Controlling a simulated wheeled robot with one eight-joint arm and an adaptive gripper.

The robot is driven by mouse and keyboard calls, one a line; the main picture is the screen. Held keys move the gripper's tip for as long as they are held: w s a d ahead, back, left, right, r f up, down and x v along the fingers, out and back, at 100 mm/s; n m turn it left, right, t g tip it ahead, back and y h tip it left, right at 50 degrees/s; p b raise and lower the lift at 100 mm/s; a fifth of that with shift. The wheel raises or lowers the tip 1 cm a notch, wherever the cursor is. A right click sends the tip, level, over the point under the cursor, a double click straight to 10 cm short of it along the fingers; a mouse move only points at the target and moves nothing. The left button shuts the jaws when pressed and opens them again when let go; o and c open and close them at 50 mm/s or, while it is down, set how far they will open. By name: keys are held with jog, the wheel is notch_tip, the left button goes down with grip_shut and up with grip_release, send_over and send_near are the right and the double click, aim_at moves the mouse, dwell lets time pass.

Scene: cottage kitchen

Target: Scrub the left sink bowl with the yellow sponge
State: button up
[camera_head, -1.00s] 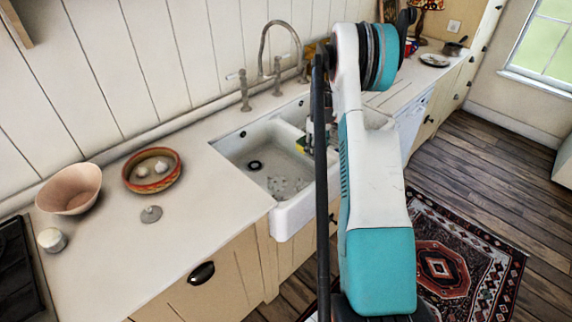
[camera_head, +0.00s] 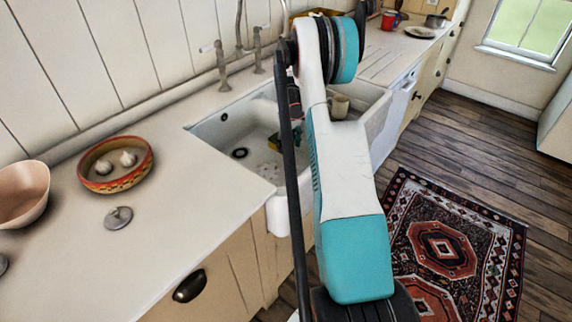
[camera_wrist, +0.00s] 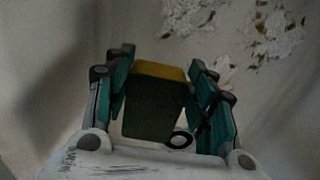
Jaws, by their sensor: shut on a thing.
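The yellow sponge (camera_wrist: 160,100), with a dark green side, is held between the two fingers of my gripper (camera_wrist: 160,62) in the wrist view. In the head view a small yellow and green bit of the sponge (camera_head: 273,143) shows inside the left sink bowl (camera_head: 219,132), left of my arm. The white bowl has a dark drain (camera_head: 239,153) and pale, flaky residue (camera_head: 270,172) on its floor. In the wrist view the residue (camera_wrist: 276,35) lies at upper right, apart from the sponge. My arm hides most of the gripper in the head view; contact with the bowl cannot be told.
A faucet (camera_head: 240,30) stands behind the sink. A cream mug (camera_head: 338,105) is in the right bowl, past the divider. On the left counter are a patterned bowl (camera_head: 115,165) with garlic, a grey lid (camera_head: 118,217) and a pinkish bowl (camera_head: 22,192).

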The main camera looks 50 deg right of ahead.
notch_tip(320, 180, down, 5)
jog(key=b, duration=0.4)
jog(key=shift+w+f, duration=0.15)
jog(key=shift+a, duration=0.1)
